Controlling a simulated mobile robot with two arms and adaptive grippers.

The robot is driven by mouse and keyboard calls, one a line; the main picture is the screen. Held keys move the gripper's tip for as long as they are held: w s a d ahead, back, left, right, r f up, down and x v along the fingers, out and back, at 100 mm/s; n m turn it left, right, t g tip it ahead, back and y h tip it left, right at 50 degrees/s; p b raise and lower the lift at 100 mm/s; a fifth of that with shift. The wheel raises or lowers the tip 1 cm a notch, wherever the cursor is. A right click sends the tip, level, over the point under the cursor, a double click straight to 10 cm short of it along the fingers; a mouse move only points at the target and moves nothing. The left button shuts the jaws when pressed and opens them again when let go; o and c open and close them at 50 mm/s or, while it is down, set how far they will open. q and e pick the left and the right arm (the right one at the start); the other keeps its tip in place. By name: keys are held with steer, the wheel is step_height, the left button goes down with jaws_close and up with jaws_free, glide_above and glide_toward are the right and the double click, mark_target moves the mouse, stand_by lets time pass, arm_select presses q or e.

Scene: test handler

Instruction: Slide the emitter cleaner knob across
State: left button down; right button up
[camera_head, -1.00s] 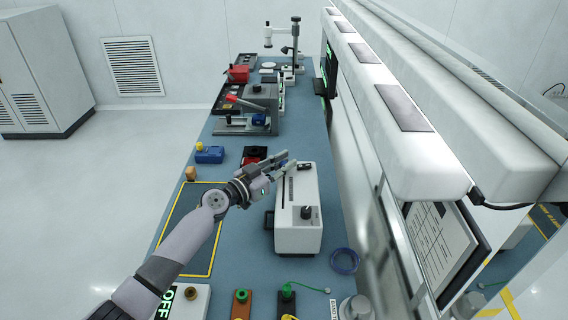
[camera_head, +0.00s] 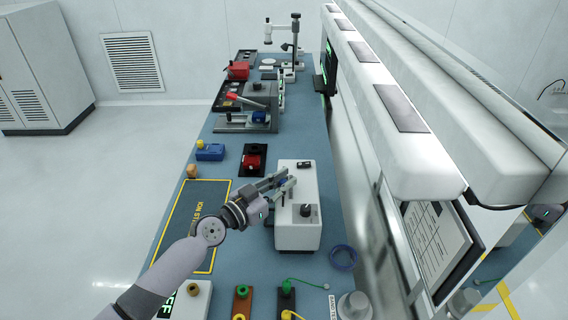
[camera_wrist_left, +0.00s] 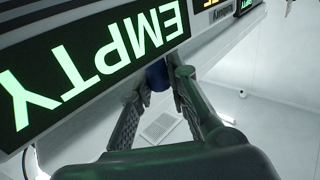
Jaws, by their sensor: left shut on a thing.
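The white box (camera_head: 298,236), which looks like the ioniser unit, stands on the blue bench with a slot along its top. My left gripper (camera_head: 287,183) is over the middle of the box top, its fingers reaching in from the left. In the left wrist view its fingers (camera_wrist_left: 160,82) are closed around a small blue knob (camera_wrist_left: 157,74). The fingers mostly hide the knob and part of the slot in the head view. My right gripper is not in view.
A black dial (camera_head: 305,211) sits on the box top near its front end, and a dark switch (camera_head: 304,164) at its far end. A yellow-edged mat (camera_head: 190,220) lies to the left. A blue ring (camera_head: 343,257) lies to the right.

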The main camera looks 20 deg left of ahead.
mark_target(282, 201)
arm_select(q)
steer(key=s, duration=0.2)
steer(key=s+d, duration=0.1)
steer(key=shift+s+p, duration=0.3)
steer(key=shift+s, duration=0.1)
steer(key=c, duration=1.5)
jaws_free()
steer(key=shift+w, duration=0.1)
steer(key=v, duration=1.2)
